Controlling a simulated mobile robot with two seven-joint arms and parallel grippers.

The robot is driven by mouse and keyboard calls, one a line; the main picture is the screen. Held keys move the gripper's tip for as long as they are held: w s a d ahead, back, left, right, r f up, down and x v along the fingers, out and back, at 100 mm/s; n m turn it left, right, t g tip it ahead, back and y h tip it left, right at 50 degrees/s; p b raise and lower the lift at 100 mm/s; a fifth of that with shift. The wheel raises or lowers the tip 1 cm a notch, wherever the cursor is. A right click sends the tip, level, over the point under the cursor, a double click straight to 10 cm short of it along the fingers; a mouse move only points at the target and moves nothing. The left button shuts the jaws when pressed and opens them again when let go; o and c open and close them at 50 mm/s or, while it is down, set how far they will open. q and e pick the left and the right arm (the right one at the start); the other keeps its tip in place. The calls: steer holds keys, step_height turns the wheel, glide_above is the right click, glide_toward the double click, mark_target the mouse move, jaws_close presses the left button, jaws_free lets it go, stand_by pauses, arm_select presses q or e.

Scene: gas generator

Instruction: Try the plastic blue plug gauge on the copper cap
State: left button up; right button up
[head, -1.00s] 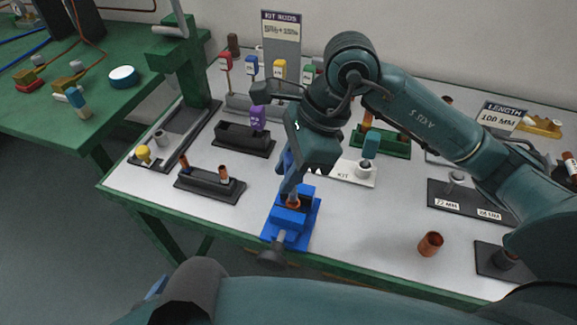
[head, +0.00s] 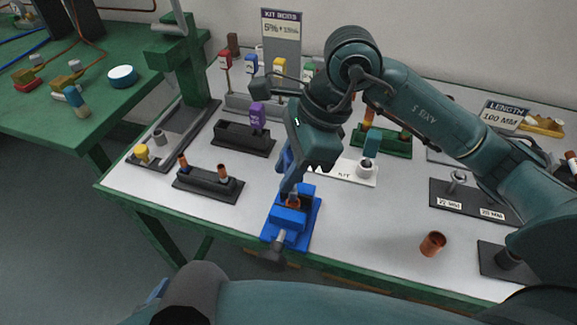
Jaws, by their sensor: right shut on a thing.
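My right gripper (head: 290,192) points down into the blue vise (head: 305,228) at the table's front edge. It is shut on a small copper piece (head: 292,200), which looks like the copper cap and sits between the vise jaws. The fingers hide much of the piece. A blue handle (head: 371,144) stands upright at the white block marked KIT (head: 345,172), right of the gripper. It looks like the plastic blue plug gauge, but the arm stands close and its lower end is unclear. My left gripper is not in view.
A loose copper cup (head: 432,244) stands on the right of the table. A black block (head: 208,187) with two copper pieces is left of the vise. A rack with coloured tags (head: 251,66) and a block with a purple tag (head: 257,116) stand behind.

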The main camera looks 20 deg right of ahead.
mark_target(285, 155)
steer(key=shift+f, duration=0.2)
stand_by(0.5)
steer(key=shift+f+b, duration=1.2)
steer(key=shift+b, duration=0.4)
steer(key=shift+r, duration=0.1)
steer(key=shift+r+p, duration=0.95)
steer(key=shift+r, duration=0.45)
steer(key=shift+r, duration=0.15)
steer(key=shift+r+p, duration=1.1)
steer(key=shift+r, duration=0.8)
